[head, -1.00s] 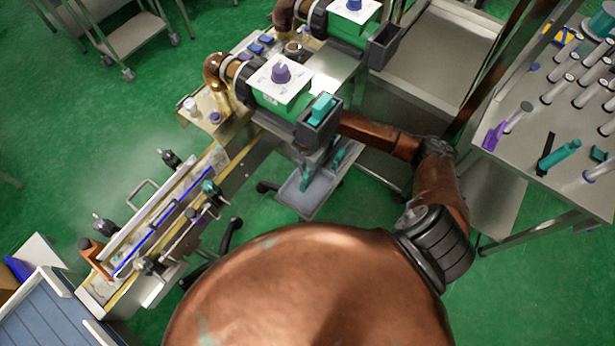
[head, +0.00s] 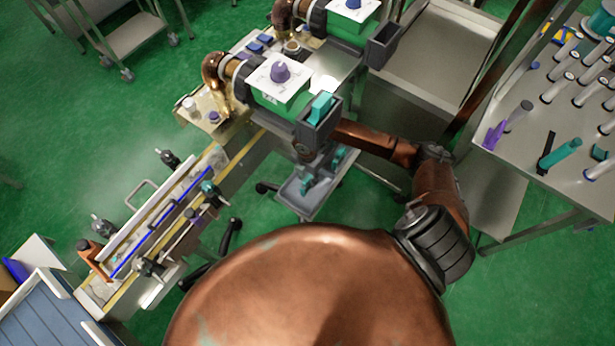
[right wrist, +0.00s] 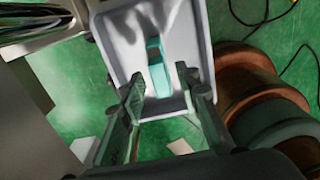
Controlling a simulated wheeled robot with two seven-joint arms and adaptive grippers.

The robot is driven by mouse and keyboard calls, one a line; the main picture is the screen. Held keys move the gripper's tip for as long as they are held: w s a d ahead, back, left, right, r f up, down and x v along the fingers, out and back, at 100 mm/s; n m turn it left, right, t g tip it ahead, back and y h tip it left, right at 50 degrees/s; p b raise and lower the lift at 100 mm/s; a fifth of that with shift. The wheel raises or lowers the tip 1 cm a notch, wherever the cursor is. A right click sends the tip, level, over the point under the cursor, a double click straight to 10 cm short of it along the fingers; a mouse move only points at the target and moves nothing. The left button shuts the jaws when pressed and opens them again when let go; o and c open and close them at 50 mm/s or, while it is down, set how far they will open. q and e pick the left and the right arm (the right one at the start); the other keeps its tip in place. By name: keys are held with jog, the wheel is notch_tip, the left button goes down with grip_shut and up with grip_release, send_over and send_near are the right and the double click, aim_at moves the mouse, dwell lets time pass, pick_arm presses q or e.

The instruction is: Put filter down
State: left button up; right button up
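A teal piece, which I take for the filter (right wrist: 158,72), lies in a light grey tray (right wrist: 125,28) in the right wrist view. My right gripper (right wrist: 162,88) is open, with one finger to each side of the teal piece in the picture. I see a gap between each finger and the piece. In the head view the tray (head: 294,205) is below the machine, and the right arm reaches over it. Teal shapes show there, but I cannot separate piece from fingers. My left gripper is not in view.
A green machine (head: 273,98) with a purple knob and a dark grey holder (head: 312,130) stands close above the tray. A conveyor (head: 235,160) runs to the lower left. A steel table (head: 520,168) with several tubes is at right.

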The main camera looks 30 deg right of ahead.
jog(key=shift+r, duration=0.1)
notch_tip(320, 180, up, 12)
jog(key=p, duration=0.1)
dwell(0.4)
jog(key=shift+d, duration=0.1)
